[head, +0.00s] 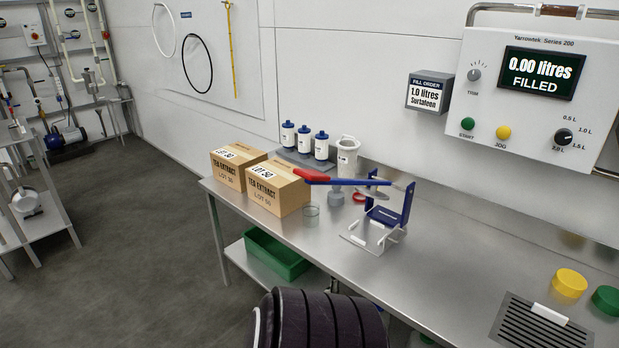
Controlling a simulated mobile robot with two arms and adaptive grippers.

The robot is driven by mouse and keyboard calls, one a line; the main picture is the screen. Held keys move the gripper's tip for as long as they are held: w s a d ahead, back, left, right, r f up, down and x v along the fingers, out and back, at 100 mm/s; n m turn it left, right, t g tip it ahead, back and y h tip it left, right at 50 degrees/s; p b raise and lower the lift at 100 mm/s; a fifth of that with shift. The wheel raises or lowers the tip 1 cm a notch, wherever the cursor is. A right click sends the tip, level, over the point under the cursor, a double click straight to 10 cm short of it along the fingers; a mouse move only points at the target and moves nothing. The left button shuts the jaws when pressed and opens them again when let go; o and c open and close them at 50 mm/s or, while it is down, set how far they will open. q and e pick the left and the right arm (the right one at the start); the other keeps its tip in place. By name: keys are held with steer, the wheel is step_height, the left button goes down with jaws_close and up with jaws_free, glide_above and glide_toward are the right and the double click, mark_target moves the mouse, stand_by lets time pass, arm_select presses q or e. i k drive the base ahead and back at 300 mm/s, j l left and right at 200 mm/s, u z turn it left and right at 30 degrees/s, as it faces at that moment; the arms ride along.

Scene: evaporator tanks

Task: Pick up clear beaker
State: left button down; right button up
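The clear beaker (311,215) stands upright on the steel bench (345,265), near its front edge. It is small and see-through, just right of the nearer cardboard box (276,191). It looks empty, though it is small in the head view. Neither of my grippers is in view. A dark ribbed part at the bottom middle hides some of the bench's front edge.
A blue press stand with a red-handled lever (346,182) is right of the beaker, its handle reaching out above it. A grey fitting (336,197) stands behind. Green tub (274,254) below. Bench right of the stand is mostly clear before the drain grate (528,325).

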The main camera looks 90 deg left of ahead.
mark_target(311, 209)
steer(key=u, duration=2.75)
